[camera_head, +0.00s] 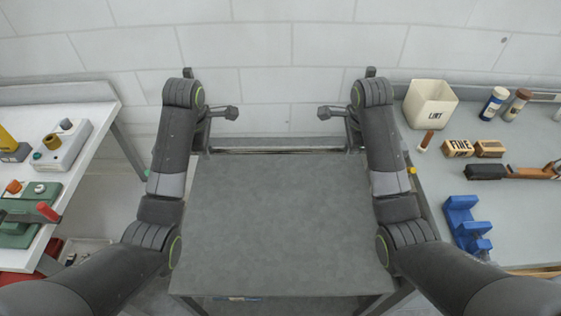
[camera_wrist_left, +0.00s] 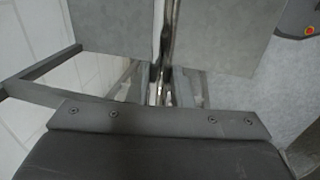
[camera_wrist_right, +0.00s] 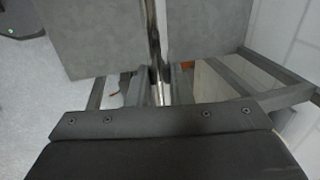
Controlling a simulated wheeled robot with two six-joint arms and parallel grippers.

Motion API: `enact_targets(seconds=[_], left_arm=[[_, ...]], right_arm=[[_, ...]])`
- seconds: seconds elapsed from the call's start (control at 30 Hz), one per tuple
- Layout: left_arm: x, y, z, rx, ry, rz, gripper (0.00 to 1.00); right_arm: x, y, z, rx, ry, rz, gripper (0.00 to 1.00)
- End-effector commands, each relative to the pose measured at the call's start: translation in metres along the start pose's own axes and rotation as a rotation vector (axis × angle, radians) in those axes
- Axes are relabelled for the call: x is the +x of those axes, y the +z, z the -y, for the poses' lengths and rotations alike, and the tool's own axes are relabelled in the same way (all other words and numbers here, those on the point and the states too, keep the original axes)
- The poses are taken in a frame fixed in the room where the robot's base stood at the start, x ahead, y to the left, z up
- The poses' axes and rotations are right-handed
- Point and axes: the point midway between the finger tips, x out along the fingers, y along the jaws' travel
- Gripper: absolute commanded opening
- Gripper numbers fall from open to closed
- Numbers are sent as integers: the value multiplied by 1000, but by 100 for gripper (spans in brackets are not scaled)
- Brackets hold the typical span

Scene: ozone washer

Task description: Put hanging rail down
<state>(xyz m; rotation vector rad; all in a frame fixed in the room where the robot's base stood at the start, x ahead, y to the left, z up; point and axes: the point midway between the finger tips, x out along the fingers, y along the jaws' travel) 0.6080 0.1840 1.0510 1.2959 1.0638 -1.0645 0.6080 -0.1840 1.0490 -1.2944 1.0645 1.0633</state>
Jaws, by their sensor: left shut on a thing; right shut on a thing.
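The hanging rail (camera_head: 280,151) is a thin, shiny metal bar. In the head view it runs left to right along the far edge of the grey table. My left gripper (camera_head: 207,148) is shut on its left end and my right gripper (camera_head: 349,148) on its right end; both are partly hidden by my wrists. In the left wrist view the rail (camera_wrist_left: 169,30) runs into the fingers between grey surfaces. The right wrist view likewise shows the rail (camera_wrist_right: 153,35). I cannot tell whether the rail touches the table.
The grey table (camera_head: 285,225) between my arms is bare. A right bench (camera_head: 425,180) holds a white bin (camera_head: 430,102), labelled blocks, bottles and a blue holder (camera_head: 464,222). A left bench (camera_head: 85,150) carries devices. A tiled wall (camera_head: 270,50) stands close behind.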

Motion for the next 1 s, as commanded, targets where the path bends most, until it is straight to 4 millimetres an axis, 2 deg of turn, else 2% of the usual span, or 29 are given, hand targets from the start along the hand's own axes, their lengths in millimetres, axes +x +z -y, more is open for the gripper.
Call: enact_targets(seconds=[0.17,0.2,0.37,0.83,1.0], left_arm=[[11,0,2,0,1,-1,0],[11,0,2,-1,0,-1,21],[9,0,2,0,0,-1,41],[8,0,2,0,0,0,41],[-13,0,-3,0,1,0,41]], right_arm=[[11,0,-2,0,-1,-1,0],[11,0,-2,1,0,-1,21],[9,0,-2,0,0,-1,41],[8,0,-2,0,0,0,41],[-13,0,3,0,-1,0,41]])
